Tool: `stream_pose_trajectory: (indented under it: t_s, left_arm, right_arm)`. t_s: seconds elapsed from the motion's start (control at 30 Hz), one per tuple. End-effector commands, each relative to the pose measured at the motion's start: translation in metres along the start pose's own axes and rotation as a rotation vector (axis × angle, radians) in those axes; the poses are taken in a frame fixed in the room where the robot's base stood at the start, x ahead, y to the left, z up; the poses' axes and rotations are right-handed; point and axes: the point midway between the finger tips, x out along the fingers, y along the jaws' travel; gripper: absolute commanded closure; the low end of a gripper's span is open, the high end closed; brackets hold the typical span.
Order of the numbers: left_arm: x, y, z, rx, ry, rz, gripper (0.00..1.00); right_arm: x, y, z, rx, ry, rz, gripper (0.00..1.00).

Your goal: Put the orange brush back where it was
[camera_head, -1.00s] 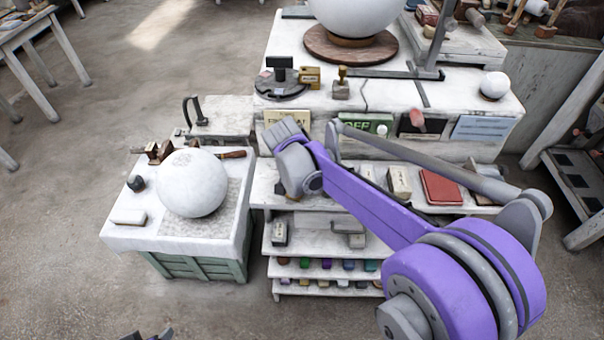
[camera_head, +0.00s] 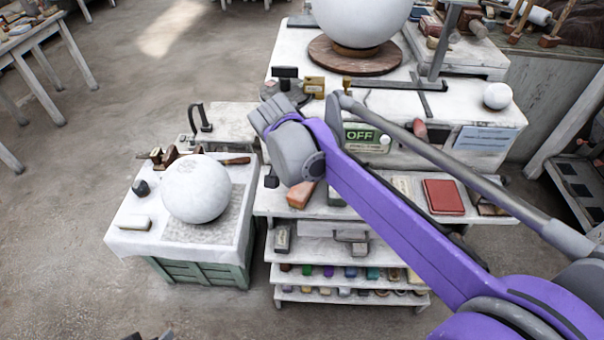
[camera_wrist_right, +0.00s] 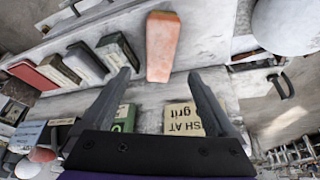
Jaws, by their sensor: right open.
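The orange brush, a plain orange block in these views, lies on the upper shelf of the white rack, partly behind my right wrist in the head view (camera_head: 301,195). The right wrist view shows the orange brush (camera_wrist_right: 162,47) upright in the picture, just beyond the fingertips. My right gripper (camera_wrist_right: 160,78) is open and empty, with the brush's near end lined up between its fingers. In the head view my right wrist hides its fingers. Dark tips at the bottom edge of the head view may be my left gripper (camera_head: 148,335); its jaws cannot be made out.
A green OFF sign (camera_head: 360,135) hangs on the bench front. A plaster sphere (camera_head: 196,190) sits on the low table at left. Jars fill the lower shelves.

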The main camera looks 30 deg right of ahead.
Motion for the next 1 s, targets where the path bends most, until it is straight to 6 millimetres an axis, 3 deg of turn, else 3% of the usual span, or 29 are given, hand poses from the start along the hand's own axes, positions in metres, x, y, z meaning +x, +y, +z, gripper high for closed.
stream_pose_trajectory:
  t_s: [0.17,0.27,0.6,0.7,0.83,1.0]
  left_arm:
    - [-0.001,0.000,-0.001,0.000,0.001,0.000,0.35]
    - [-0.001,0.000,-0.001,0.000,0.001,0.000,0.35]
    - [-0.001,0.000,-0.001,0.000,0.001,0.000,0.35]
    - [-0.001,0.000,-0.001,0.000,0.001,0.000,0.35]
    - [-0.001,0.000,-0.001,0.000,0.001,0.000,0.35]
    - [-0.001,0.000,-0.001,0.000,0.001,0.000,0.35]
  right_arm:
    - [-0.014,0.003,0.004,-0.018,-0.003,-0.008,0.08]
    - [-0.014,0.015,0.023,-0.099,-0.013,-0.045,0.08]
    - [0.020,0.086,0.150,-0.654,0.019,-0.312,0.08]
    - [0.030,0.098,0.175,-0.764,0.049,-0.364,0.08]
    - [0.038,0.106,0.192,-0.839,0.075,-0.398,0.08]
    - [0.039,0.106,0.194,-0.855,0.081,-0.404,0.08]
